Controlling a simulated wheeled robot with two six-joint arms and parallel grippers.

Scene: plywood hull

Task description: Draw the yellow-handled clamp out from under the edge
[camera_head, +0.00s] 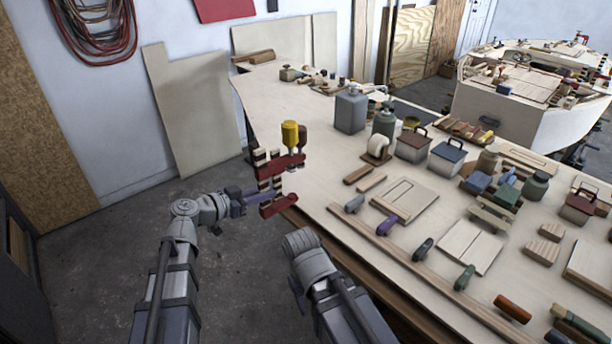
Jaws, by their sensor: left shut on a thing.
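The yellow-handled clamp (290,134) stands upright at the near left edge of the workbench (330,255). It has two dark red jaws, striped pieces between and beside them, and a yellow handle on top with a brown handle beside it. The upper jaw shows over the bench top and the lower jaw lies in front of the bench edge. I cannot tell whether the clamp touches the bench. My left gripper (262,197) is shut on the clamp from the left, between the jaws. My right arm shows at the bottom middle, but its gripper is not visible.
A grey canister (350,111), a tape roll (376,148), boxes and flat wooden panels stand on the bench to the right. A long wooden strip (400,255) runs along its near side. Bare concrete floor (90,260) lies left of the bench.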

